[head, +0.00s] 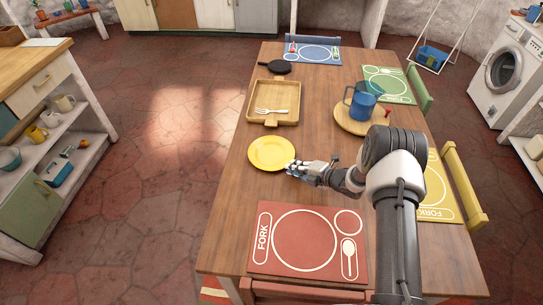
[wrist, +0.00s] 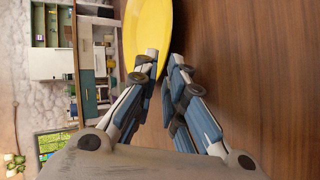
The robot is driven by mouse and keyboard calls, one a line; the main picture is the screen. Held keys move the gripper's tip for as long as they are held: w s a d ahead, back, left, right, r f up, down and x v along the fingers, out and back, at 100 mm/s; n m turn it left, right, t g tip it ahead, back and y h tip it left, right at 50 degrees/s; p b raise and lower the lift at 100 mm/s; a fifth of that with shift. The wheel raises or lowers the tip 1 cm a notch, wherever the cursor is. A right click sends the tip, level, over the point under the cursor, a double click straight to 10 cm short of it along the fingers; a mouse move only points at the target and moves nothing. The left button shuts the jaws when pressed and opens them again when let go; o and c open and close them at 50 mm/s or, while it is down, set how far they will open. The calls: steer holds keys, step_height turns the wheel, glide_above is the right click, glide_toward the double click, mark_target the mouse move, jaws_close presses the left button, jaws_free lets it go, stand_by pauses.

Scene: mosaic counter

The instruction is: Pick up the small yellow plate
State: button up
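The small yellow plate (head: 271,153) is at the left edge of the wooden table, above the red placemat in the head view. My gripper (head: 293,168) is at its lower right rim. In the wrist view, the plate (wrist: 146,22) shows at the top, and its rim passes between the two fingertips of my gripper (wrist: 165,57). One finger overlaps the plate's face and the other is on its far side, close to the wood. The fingers are drawn close together with the rim between them. The exact contact is partly hidden. The plate looks about level.
A round board (head: 345,120) bears a blue jug (head: 362,104). The red placemat (head: 263,263) lies nearer, and a black pan (head: 282,67) farther back. Bare table (head: 238,200) shows left of my gripper.

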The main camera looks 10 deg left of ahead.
mark_target(278, 164)
steer(key=x, duration=0.3)
steer(key=shift+a+f+b, duration=0.1)
steer(key=shift+b, duration=0.25)
steer(key=shift+c, duration=0.2)
jaws_close()
